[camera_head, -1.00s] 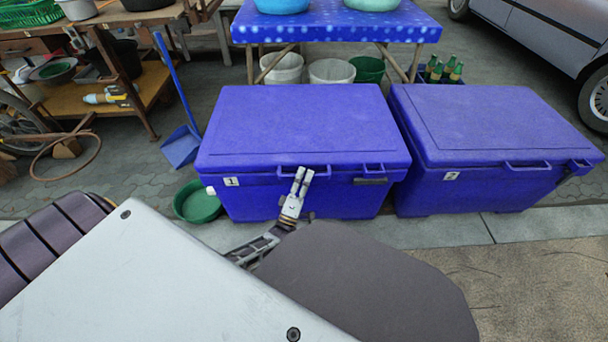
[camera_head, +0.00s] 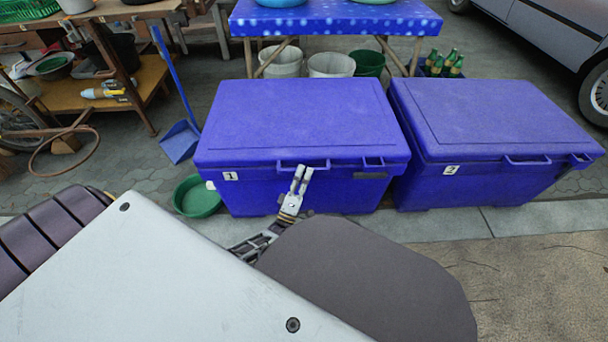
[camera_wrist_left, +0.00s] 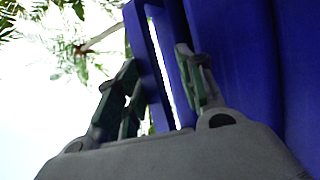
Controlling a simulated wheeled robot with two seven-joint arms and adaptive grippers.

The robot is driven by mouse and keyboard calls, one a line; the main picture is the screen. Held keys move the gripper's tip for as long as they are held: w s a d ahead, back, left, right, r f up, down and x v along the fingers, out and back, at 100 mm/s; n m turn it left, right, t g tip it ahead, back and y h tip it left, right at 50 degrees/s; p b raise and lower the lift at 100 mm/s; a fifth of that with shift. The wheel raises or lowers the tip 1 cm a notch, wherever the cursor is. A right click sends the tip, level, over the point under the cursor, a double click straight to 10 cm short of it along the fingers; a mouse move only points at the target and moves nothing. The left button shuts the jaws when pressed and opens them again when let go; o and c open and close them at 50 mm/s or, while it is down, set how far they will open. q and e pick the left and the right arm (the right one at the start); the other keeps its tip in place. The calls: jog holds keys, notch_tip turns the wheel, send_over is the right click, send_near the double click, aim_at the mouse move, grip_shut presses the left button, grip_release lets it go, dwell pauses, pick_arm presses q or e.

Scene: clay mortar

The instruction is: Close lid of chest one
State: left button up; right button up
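Chest one (camera_head: 250,196) is a blue box with a "1" label on its front. Its blue lid (camera_head: 300,115) lies over the box; I cannot tell whether it is fully seated. A handle (camera_head: 318,164) runs along the lid's front edge. My left gripper (camera_head: 302,168) is at that handle, fingers pointing up and slightly apart. In the left wrist view, the fingers of the left gripper (camera_wrist_left: 157,62) are spread, with a blue handle bar (camera_wrist_left: 147,50) showing between them. Contact is unclear. My right gripper is not in view.
Chest two (camera_head: 480,185), also blue and with its lid down, stands close on the right. A green basin (camera_head: 197,197) and a blue dustpan (camera_head: 181,142) are on the left. A blue-covered table (camera_head: 340,22) stands behind. Pavement in front right is clear.

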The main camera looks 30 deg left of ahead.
pick_arm(q)
jog(key=v, duration=1.2)
jog(key=shift+d+h, duration=0.1)
jog(key=shift+h, duration=0.2)
